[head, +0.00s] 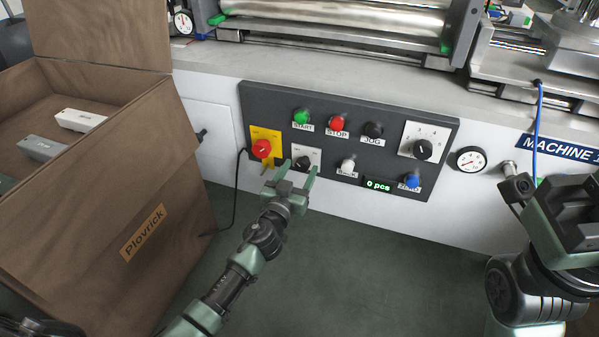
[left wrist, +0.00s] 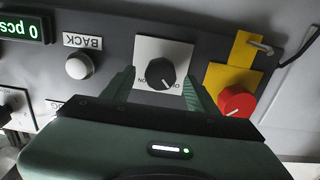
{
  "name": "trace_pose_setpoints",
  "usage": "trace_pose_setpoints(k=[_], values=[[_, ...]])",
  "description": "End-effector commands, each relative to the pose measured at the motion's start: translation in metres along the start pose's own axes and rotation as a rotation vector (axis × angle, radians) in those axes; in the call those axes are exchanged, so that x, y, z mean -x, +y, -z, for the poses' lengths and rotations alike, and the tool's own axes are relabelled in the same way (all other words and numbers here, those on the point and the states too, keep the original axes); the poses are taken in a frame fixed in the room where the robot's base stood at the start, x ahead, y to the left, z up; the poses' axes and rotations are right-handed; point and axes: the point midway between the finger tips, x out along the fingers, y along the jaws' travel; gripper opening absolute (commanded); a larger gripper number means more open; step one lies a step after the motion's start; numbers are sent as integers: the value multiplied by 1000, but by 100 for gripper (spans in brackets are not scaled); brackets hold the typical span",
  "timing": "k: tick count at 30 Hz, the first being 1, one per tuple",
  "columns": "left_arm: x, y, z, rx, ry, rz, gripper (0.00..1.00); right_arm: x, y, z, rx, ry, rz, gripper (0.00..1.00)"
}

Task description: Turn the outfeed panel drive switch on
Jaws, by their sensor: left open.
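The panel (head: 330,103) is dark grey and set in the white machine front. A black rotary knob (head: 303,163) on a white plate sits in its lower left part. It also shows in the left wrist view as a black knob (left wrist: 160,73) with small ON and OFF lettering, seen upside down. Its setting is hard to read. My left gripper (head: 299,169) is open, its two green fingers on either side of the knob, with no clear contact visible. My right arm's green and black end (head: 568,215) is at the right edge; its fingers cannot be made out.
A red knob (head: 262,148) on a yellow plate is close left of my left gripper. The white BACK button (head: 347,166) is to its right. Green (head: 301,116) and red (head: 337,123) buttons are above. A wooden crate (head: 150,235) stands left; the floor below is clear.

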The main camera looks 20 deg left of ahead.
Motion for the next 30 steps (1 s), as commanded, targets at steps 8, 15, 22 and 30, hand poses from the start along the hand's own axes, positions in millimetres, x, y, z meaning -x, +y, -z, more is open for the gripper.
trace_pose_setpoints(k=[8, 15, 22, 30], values=[[-6, 0, 0, 0, -1, 0, 59, -1, 0, 0, 1, 5, 2, 36], [-5, 0, 0, 0, -1, 1, 11, -1, 0, 0, 0, 4, 2, 36], [-5, 0, 0, -7, -1, 1, 0, -1, 0, 0, 0, 5, 2, 36], [-5, 0, 0, -99, -1, 1, 0, -1, 0, 1, 0, 5, 2, 36]])
